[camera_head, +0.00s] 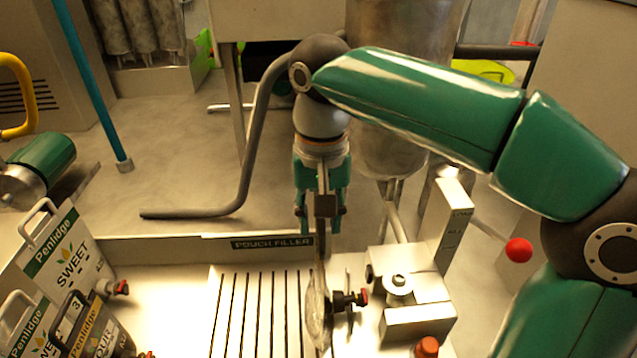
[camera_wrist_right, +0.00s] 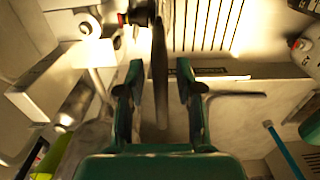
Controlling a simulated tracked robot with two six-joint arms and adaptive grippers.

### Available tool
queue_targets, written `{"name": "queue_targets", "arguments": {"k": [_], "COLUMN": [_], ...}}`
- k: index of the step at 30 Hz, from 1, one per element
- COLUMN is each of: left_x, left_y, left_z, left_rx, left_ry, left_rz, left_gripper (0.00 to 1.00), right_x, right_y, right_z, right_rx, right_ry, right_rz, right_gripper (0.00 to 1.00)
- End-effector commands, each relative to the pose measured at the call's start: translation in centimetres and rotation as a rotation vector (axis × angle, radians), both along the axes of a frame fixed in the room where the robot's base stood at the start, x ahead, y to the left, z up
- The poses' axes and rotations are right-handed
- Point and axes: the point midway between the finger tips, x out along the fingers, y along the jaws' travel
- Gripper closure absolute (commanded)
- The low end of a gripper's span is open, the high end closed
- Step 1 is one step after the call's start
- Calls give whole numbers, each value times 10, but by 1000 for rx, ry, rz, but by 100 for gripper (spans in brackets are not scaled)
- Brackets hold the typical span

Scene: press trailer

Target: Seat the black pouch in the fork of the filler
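A pouch (camera_head: 319,311) stands edge-on at the filler, so its faces hardly show; it looks dark in the right wrist view (camera_wrist_right: 160,75). Its black spout with a red cap (camera_head: 363,297) points right, towards the filler block (camera_head: 412,291). I cannot tell whether the spout is inside the fork. My right gripper (camera_head: 321,222) is above the pouch with its fingers apart. In the right wrist view, the pouch's upper edge stands between the two fingertips (camera_wrist_right: 160,82), with a gap on both sides. My left gripper is not in view.
Another black pouch (camera_head: 103,338) and white pouches (camera_head: 68,262) stand at the left. A slotted plate (camera_head: 262,300) lies left of the held-up pouch. An upright plate (camera_head: 453,225) and a red ball knob (camera_head: 518,250) are at the right. A grey bent pipe (camera_head: 247,160) is behind.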

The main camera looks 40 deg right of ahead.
Motion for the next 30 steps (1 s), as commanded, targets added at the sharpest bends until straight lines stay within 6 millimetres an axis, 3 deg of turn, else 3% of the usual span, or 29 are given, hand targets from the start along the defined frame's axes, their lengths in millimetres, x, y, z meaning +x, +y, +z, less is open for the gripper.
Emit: {"name": "queue_targets", "arguments": {"k": [15,21,30], "left_x": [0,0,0], "left_y": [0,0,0], "left_z": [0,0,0], "left_rx": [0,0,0], "left_ry": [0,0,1], "left_rz": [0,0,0], "left_gripper": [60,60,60], "right_x": [2,2,1], "right_y": [0,0,-1], "right_z": [87,103,109], "right_rx": [1,1,0], "right_ry": [-4,-3,-1], "right_rz": [1,0,1], "right_gripper": [65,65,65]}}
